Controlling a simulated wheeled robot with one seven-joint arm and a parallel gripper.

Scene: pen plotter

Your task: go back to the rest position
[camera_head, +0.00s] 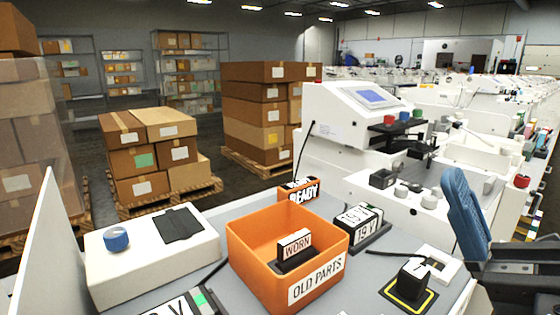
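No fingertips of my gripper can be made out in this view, so I cannot tell what it holds. A blue piece with black parts stands at the lower right, and I cannot tell whether it belongs to my arm. The orange bin (258,239) marked OLD PARTS stands on the grey bench. A black part marked WORN (295,249) sits inside it. A black block with white labels reading 19 V (362,229) is right of the bin. A black piece marked READY (303,194) is behind the bin, partly hidden.
A white box (120,264) with a blue knob (116,239) is at left. A black block on a yellow-outlined pad (409,288) is at the front right. The white plotter (355,115) with a screen stands behind. Stacked cartons (152,150) are beyond the bench.

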